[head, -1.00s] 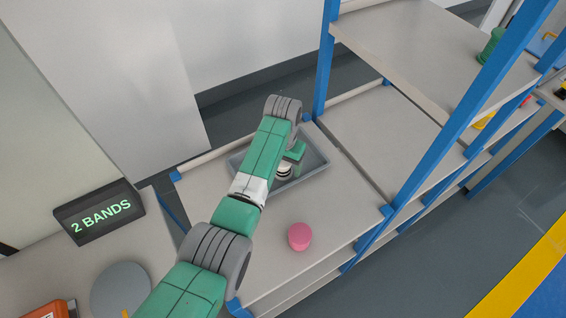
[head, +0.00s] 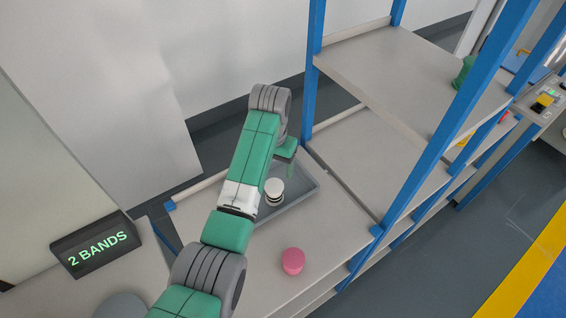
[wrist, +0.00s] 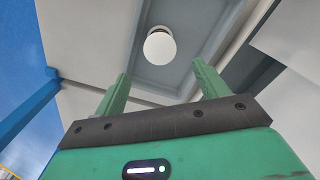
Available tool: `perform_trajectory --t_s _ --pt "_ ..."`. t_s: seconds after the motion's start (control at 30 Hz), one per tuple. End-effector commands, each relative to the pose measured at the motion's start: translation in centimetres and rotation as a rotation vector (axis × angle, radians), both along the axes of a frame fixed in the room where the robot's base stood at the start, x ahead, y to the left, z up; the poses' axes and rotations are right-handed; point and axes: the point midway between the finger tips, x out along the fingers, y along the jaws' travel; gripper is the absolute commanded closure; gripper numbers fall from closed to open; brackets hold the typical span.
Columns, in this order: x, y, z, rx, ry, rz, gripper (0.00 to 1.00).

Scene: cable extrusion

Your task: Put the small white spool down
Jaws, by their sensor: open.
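The small white spool (head: 274,191) with dark bands stands upright in the grey tray (head: 303,196) on the shelf. In the wrist view the spool's round white top (wrist: 160,46) shows beyond the fingertips, with the tray floor (wrist: 190,42) around it. My gripper (wrist: 162,78) is open, with nothing between its two green fingers. In the head view my gripper (head: 291,163) is above and behind the spool, apart from it, and partly hidden by my arm.
A pink spool (head: 293,261) stands on the same shelf, in front of the tray. Blue posts (head: 316,70) and an upper shelf (head: 410,80) rise to the right. A sign (head: 96,248) reading "2 BANDS" stands at the left. The shelf right of the tray is clear.

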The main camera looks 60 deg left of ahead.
Motion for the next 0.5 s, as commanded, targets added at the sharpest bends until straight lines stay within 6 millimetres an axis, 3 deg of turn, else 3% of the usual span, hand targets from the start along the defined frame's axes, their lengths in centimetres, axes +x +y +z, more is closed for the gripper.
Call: perform_trajectory --t_s 0.33,0.43,0.5 --pt "0.3 -0.1 0.1 0.006 -0.007 -0.003 0.27" --pt "3.5 -1.3 2.0 0.09 -0.094 -0.046 0.27" --pt "7.9 -3.6 5.3 0.21 -0.237 -0.105 0.27"
